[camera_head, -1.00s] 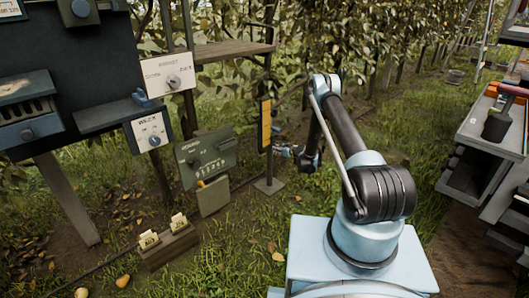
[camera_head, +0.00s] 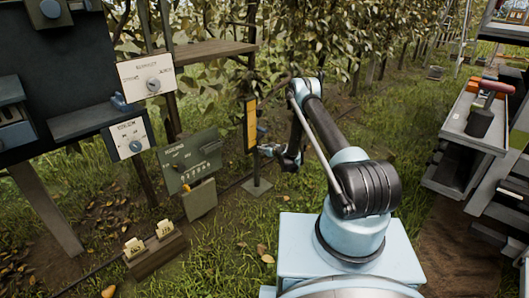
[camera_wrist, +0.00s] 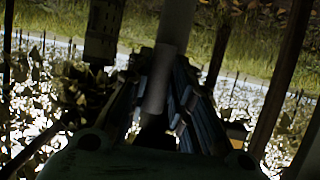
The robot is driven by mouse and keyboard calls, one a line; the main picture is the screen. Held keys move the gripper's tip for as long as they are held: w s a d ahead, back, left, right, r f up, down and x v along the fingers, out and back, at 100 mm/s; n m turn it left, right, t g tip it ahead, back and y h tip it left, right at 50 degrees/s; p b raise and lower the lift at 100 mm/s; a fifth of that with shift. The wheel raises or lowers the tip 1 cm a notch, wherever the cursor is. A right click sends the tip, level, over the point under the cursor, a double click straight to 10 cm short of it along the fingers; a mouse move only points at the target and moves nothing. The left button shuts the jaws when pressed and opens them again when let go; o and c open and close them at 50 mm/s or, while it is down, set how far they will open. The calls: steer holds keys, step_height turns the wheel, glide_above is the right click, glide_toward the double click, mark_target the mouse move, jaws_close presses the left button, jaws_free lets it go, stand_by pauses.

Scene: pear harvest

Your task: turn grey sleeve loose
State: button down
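In the head view my gripper (camera_head: 268,151) is small, low beside the post with the yellow panel (camera_head: 251,125). The sleeve cannot be made out there.
A green panel with a dial (camera_head: 190,160) and white dial cards (camera_head: 146,77) stand to the left. A wooden box with tags (camera_head: 155,254) is on the grass. Shelves with tools (camera_head: 470,128) stand at the right. Grass between is open.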

steer(key=shift+w+d, duration=0.1)
steer(key=shift+d, duration=0.25)
steer(key=shift+a, duration=0.25)
steer(key=m+g+y, duration=0.1)
steer(key=m+g, duration=0.1)
steer(key=m, duration=0.1)
steer(key=shift+w, duration=0.2)
steer(key=shift+d+m+g+y, duration=0.1)
steer(key=shift+m+g+y, duration=0.5)
steer(key=shift+m, duration=0.2)
steer(key=c, duration=1.4)
jaws_free()
steer(key=shift+c, duration=0.2)
steer(key=shift+s, duration=0.1)
